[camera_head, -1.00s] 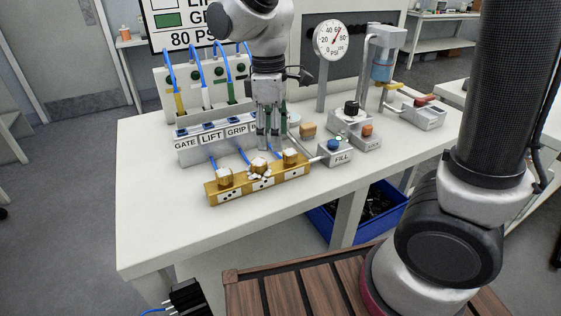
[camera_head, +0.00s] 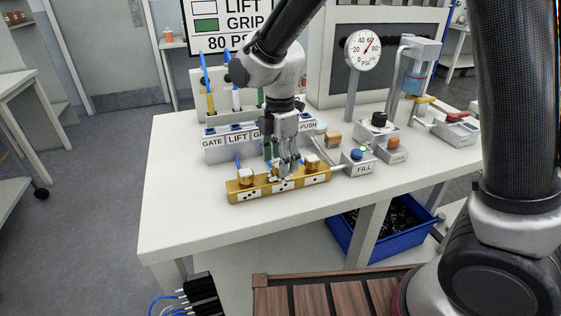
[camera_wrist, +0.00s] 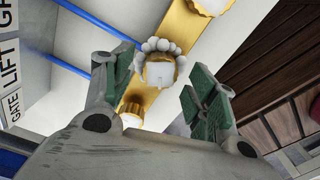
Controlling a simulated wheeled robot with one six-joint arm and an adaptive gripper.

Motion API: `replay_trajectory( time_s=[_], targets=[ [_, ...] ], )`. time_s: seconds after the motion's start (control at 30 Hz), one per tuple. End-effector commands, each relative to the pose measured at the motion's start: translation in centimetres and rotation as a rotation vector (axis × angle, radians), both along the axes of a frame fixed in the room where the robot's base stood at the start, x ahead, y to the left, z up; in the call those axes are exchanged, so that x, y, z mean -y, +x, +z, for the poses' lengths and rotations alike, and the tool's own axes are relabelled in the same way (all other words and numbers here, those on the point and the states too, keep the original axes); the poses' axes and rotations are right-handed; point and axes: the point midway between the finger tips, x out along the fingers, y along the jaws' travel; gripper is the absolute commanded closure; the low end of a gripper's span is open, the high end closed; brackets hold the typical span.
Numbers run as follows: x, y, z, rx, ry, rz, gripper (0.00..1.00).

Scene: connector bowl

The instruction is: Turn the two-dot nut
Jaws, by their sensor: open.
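The gold manifold (camera_head: 267,189) lies on the bench with three nuts on top and dot labels on its front. The middle nut, over the label that looks like two dots, is mostly hidden by my gripper (camera_head: 279,166) in the head view. In the wrist view the nut (camera_wrist: 159,74) has a white top and a collar of white foam beads (camera_wrist: 152,46). My open gripper (camera_wrist: 160,82) has its green-padded fingers on either side of this nut, with gaps between; contact is not visible. The three-dot nut (camera_head: 246,176) and the right nut (camera_head: 313,161) stand to either side.
The FILL block (camera_head: 357,163) with a blue button stands right of the manifold. A pressure gauge (camera_head: 363,50) and a block with black and orange knobs are behind. Blue tubes run to the labelled block at the back. The bench front (camera_head: 200,225) is clear.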

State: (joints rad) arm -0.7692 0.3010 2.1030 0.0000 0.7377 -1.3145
Motion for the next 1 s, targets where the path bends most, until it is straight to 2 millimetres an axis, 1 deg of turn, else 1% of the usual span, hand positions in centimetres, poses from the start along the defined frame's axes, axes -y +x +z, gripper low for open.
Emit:
replay_trajectory(
  time_s=[0.03, 0.13, 0.37, 0.4, 0.47, 0.5, 0.63, 0.87, 1.0],
  targets=[
    [0.03, -0.03, -0.48, -0.001, -0.002, 0.0, 0.42],
    [0.01, 0.0, -0.99, 0.0, 0.0, -0.001, 0.42],
    [0.02, -0.01, -1.08, 0.0, 0.0, -0.001, 0.42],
    [0.02, -0.01, -1.07, 0.0, 0.0, -0.001, 0.46],
    [0.02, -0.01, -1.07, 0.0, 0.0, -0.001, 0.57],
    [0.02, -0.01, -1.07, 0.0, 0.0, -0.001, 0.64],
    [0.02, -0.01, -1.06, 0.0, 0.0, -0.001, 0.88],
    [0.01, 0.0, -1.04, 0.0, 0.0, -0.009, 0.88],
    [0.01, 0.0, -1.03, 0.001, 0.0, -0.043, 0.88]
  ],
)
